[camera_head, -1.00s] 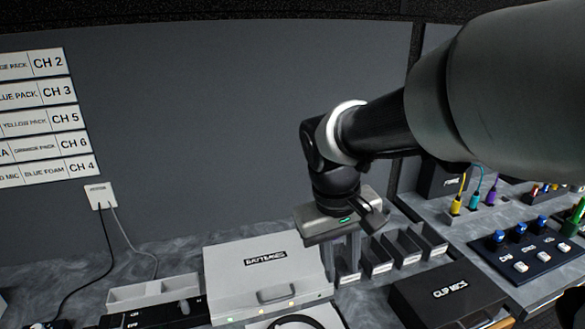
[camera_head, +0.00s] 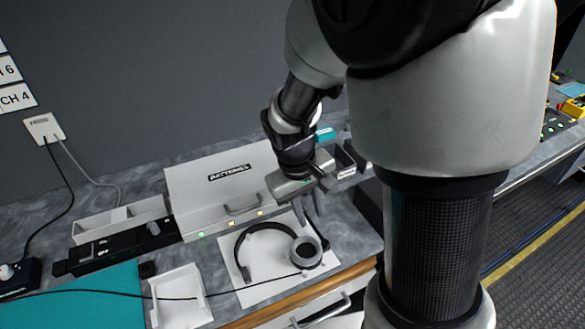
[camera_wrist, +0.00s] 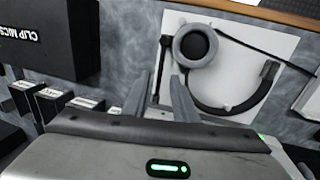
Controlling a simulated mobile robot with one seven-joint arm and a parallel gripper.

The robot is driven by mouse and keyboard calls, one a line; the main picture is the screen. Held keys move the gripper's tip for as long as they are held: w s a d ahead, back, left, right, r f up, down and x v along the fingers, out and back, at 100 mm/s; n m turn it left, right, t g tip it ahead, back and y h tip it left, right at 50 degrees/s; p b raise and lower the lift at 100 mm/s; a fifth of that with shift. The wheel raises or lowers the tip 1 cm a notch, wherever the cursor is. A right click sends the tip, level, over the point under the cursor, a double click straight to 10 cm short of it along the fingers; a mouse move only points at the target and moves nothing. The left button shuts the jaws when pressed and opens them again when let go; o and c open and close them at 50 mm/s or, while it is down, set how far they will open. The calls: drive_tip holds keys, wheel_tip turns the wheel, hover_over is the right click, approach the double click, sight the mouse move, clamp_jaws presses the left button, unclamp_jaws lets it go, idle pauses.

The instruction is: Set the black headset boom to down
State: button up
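The black headset lies on a white sheet (camera_head: 238,290), its headband (camera_head: 262,226) curving left from a single round grey ear cup (camera_head: 305,252). In the wrist view the ear cup (camera_wrist: 195,44) is just beyond my fingers. A thin dark bar, apparently the boom (camera_wrist: 163,62), runs from beside the cup back toward the gap between my fingers. In the head view my gripper (camera_head: 311,218) points down just behind the cup, partly hiding the boom. My gripper (camera_wrist: 161,92) is open, fingers apart on either side of the bar; I cannot tell whether either touches it.
A grey batteries case (camera_head: 225,190) stands close behind the headset. A white tray (camera_head: 180,295) and teal mat (camera_head: 85,300) lie to the left. In the wrist view a black clip mics box (camera_wrist: 45,38) and small bins (camera_wrist: 50,100) stand left. A cable crosses the sheet.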

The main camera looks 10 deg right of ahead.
sight(312, 224)
drive_tip(key=shift+d+f, duration=0.25)
drive_tip(key=shift+f, duration=1.05)
drive_tip(key=shift+w, duration=0.1)
clamp_jaws()
idle(0.4)
